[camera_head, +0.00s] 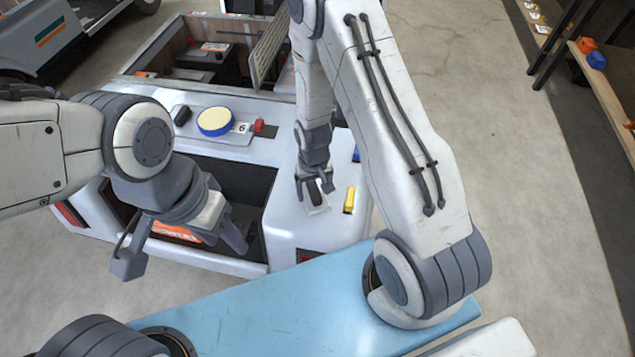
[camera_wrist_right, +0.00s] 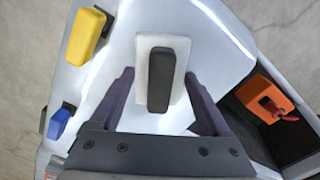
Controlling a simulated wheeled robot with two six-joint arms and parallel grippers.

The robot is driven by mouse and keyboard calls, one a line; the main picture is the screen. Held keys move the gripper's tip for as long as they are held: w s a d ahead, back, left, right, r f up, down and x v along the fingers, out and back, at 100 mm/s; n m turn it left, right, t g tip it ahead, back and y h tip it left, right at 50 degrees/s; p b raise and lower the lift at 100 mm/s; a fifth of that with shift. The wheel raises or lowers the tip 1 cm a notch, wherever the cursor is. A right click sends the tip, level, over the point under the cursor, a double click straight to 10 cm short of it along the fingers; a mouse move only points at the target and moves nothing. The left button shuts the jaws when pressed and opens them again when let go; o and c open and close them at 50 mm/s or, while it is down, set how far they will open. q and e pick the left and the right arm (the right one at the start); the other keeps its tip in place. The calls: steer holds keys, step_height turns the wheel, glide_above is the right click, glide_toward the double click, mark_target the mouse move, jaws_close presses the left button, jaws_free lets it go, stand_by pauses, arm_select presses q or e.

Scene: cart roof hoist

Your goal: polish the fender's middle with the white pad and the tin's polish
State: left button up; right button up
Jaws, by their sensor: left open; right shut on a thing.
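The white pad (camera_head: 318,205), with a dark handle, is at the white fender (camera_head: 290,228) on the cart's near right corner. The wrist view shows the white pad (camera_wrist_right: 146,52) flat over the pale panel; whether it touches is unclear. My right gripper (camera_head: 315,188) is shut on the pad's handle, its fingers on either side in the wrist view (camera_wrist_right: 162,90). The round blue tin (camera_head: 214,121) with a pale yellow top stands on the cart's panel, left of the pad. My left gripper (camera_head: 183,247) is open and empty before the cart's dark opening.
A yellow block (camera_head: 349,199) and a blue block (camera_head: 356,154) lie right of the pad. A dark block (camera_head: 182,116) and a red piece (camera_head: 259,126) flank the tin. An open bay (camera_head: 205,62) lies behind. An orange block (camera_wrist_right: 266,98) sits inside the cart opening.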

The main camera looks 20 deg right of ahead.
mark_target(314, 191)
steer(key=shift+s+a+r, duration=0.2)
steer(key=shift+s+r, duration=0.05)
steer(key=shift+s, duration=0.1)
steer(key=r+p, duration=0.1)
steer(key=p, duration=0.1)
steer(key=shift+w+d+r+p, duration=0.1)
steer(key=shift+r+p, duration=0.25)
step_height(314, 191, up, 4)
steer(key=p, duration=0.4)
steer(key=shift+r, duration=0.25)
